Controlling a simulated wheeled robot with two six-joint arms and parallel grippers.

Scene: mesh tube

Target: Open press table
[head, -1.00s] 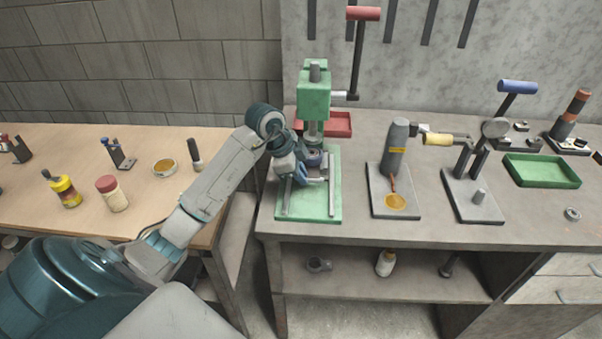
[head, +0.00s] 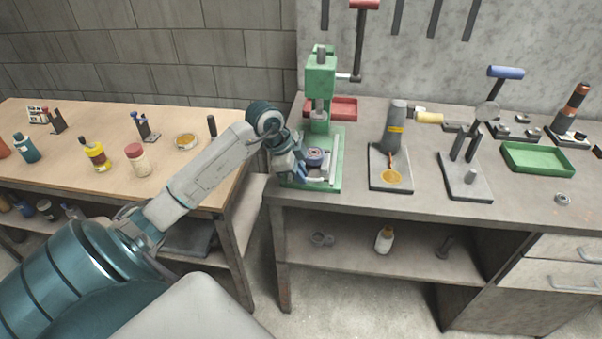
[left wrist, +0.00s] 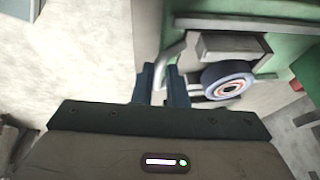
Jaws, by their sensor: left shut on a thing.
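The green press (head: 320,78) stands at the left end of the grey workbench, its ram above a green base (head: 336,165). The grey press table (head: 319,178) sits over the front of the base, forward of the ram. A dark blue ring-shaped part (head: 315,157) rests on it; the part also shows in the left wrist view (left wrist: 229,80). My left gripper (head: 299,172) is at the table's front left. In the left wrist view its fingers (left wrist: 161,82) are shut on the table's bent metal handle (left wrist: 173,56). My right gripper is out of view.
The press's red-handled lever (head: 360,45) is raised at its right. A red tray (head: 344,108) lies behind. A grey cylinder fixture (head: 394,128) and a blue-handled fixture (head: 467,172) stand to the right. A wooden table (head: 65,155) with bottles is at the left.

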